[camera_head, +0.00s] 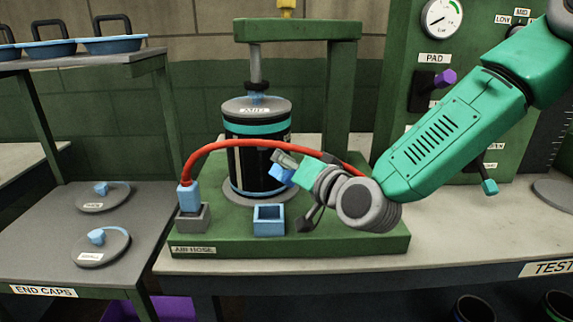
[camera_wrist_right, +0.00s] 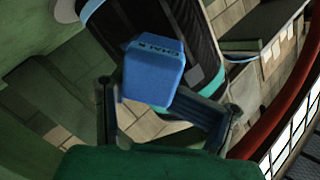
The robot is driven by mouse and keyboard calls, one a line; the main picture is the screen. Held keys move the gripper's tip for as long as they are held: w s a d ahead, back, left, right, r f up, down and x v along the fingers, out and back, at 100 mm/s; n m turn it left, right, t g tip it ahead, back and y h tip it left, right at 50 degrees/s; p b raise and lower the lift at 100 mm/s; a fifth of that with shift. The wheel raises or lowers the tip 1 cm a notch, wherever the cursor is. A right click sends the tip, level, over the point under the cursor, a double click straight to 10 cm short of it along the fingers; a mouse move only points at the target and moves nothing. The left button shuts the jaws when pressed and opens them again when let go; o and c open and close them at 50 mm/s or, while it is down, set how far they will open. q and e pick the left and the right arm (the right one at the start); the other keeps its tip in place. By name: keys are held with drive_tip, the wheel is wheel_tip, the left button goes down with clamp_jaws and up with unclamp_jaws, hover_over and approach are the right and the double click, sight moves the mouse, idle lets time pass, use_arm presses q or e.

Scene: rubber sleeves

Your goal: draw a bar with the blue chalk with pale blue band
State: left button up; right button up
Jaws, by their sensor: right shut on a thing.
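My right gripper (camera_head: 290,168) is shut on the blue chalk (camera_head: 280,174), at the front right of the black sleeve (camera_head: 243,160). In the right wrist view the chalk (camera_wrist_right: 152,72) is a blue block with lettering on its end, between the two fingers (camera_wrist_right: 165,105). I cannot tell whether the chalk touches the sleeve. My left gripper is not in view.
A red air hose (camera_head: 240,144) arches in front of the sleeve, from a blue plug (camera_head: 188,197) in a grey holder. An empty blue open box (camera_head: 268,221) stands on the green base (camera_head: 340,243). End caps (camera_head: 101,246) lie on the left table.

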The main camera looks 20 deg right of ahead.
sight(289, 152)
drive_tip(key=shift+x, duration=0.75)
drive_tip(key=shift+r, duration=0.1)
drive_tip(key=shift+w+d, duration=0.25)
drive_tip(key=shift+d, duration=0.35)
drive_tip(key=shift+w+d, duration=0.3)
drive_tip(key=shift+d, duration=0.3)
drive_tip(key=shift+w+d, duration=0.25)
drive_tip(key=shift+d, duration=0.4)
drive_tip(key=shift+s+a, duration=0.25)
drive_tip(key=shift+a, duration=0.4)
drive_tip(key=shift+s+a, duration=0.3)
drive_tip(key=shift+a, duration=0.35)
drive_tip(key=shift+s+a, duration=0.25)
drive_tip(key=shift+a, duration=0.4)
drive_tip(key=shift+d+f+v, duration=0.15)
drive_tip(key=shift+v, duration=1.3)
drive_tip(key=shift+d+f+v, duration=0.1)
drive_tip(key=shift+d+v, duration=0.1)
drive_tip(key=shift+v, duration=1.3)
